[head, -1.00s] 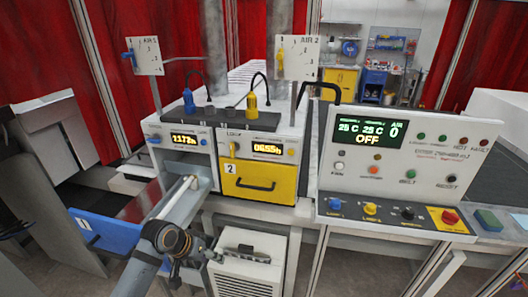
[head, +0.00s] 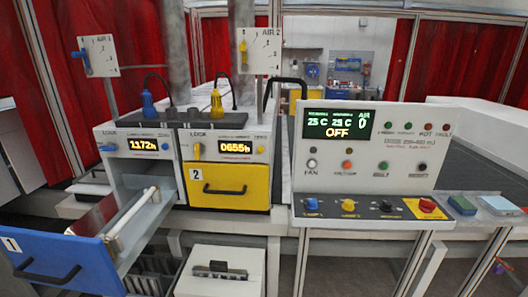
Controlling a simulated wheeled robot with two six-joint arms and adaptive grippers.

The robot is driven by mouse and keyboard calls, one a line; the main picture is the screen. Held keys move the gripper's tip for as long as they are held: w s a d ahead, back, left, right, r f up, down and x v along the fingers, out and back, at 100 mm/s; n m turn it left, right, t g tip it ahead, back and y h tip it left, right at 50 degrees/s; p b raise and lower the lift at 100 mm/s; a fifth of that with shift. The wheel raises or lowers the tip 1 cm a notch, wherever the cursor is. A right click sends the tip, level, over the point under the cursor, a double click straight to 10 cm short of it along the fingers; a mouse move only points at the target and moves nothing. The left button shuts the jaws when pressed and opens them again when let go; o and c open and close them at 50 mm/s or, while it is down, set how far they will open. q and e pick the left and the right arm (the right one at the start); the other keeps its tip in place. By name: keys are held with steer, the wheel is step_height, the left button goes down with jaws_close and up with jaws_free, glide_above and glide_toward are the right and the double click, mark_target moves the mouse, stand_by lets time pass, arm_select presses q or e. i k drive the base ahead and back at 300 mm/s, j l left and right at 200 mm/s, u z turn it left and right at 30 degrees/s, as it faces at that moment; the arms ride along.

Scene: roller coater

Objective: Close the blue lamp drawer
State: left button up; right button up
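The blue lamp drawer (head: 62,262), marked 1 and with a dark bar handle (head: 47,273), is pulled out toward me at the lower left. A pale tube-shaped lamp (head: 132,217) lies across its open grey tray, whose side rail (head: 150,230) runs back into the left cabinet bay (head: 140,168). The left bay's display (head: 145,145) is lit. Neither of my grippers shows in this view.
The yellow drawer (head: 229,187), marked 2, is shut beside it. A control panel (head: 375,160) reading OFF stands to the right, with a red button (head: 427,205). A white slotted box (head: 218,271) sits below the yellow drawer.

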mark_target(79, 258)
steer(key=u, duration=1.6)
